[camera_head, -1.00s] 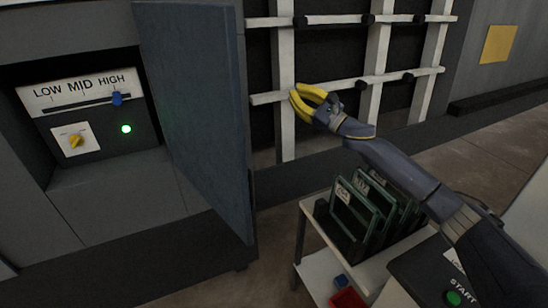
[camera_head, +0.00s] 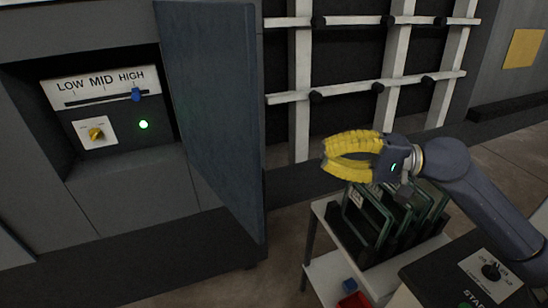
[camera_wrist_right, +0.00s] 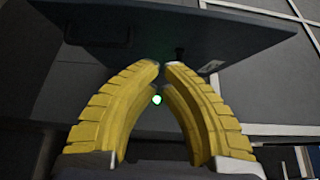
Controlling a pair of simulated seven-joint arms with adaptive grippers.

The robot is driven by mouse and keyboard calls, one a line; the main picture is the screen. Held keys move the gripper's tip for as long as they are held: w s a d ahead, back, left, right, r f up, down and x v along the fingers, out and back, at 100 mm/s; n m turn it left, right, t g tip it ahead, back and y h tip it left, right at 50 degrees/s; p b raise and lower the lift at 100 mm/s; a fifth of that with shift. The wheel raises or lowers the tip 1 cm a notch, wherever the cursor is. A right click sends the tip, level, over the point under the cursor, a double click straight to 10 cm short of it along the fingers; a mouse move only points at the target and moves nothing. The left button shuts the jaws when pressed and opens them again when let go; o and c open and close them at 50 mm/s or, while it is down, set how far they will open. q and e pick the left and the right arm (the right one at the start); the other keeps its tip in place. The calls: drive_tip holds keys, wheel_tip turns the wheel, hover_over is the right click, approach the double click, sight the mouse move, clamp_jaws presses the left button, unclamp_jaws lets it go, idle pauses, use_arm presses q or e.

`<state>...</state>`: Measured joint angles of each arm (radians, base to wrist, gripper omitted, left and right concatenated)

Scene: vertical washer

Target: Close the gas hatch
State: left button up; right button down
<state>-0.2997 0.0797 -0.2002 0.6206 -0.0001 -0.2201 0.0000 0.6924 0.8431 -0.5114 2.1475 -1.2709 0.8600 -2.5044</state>
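The gas hatch door (camera_head: 212,120) is a blue-grey panel standing open in the head view, swung out to the right of its recess. The recess holds a LOW MID HIGH scale (camera_head: 100,85) with a blue slider, a yellow knob (camera_head: 96,134) and a lit green lamp (camera_head: 143,125). My right gripper (camera_head: 325,158) is right of the door's free edge, apart from it and empty. My left gripper is out of view.
A white cart (camera_head: 322,208) with several dark framed glass plates stands below my right gripper. A control box (camera_head: 490,272) is at the lower right. A white rack (camera_head: 301,90) stands behind. Open space lies between the door and gripper.

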drive_tip(key=s+a, duration=0.1)
drive_tip(key=a, duration=1)
drive_tip(key=shift+s+a, duration=0.15)
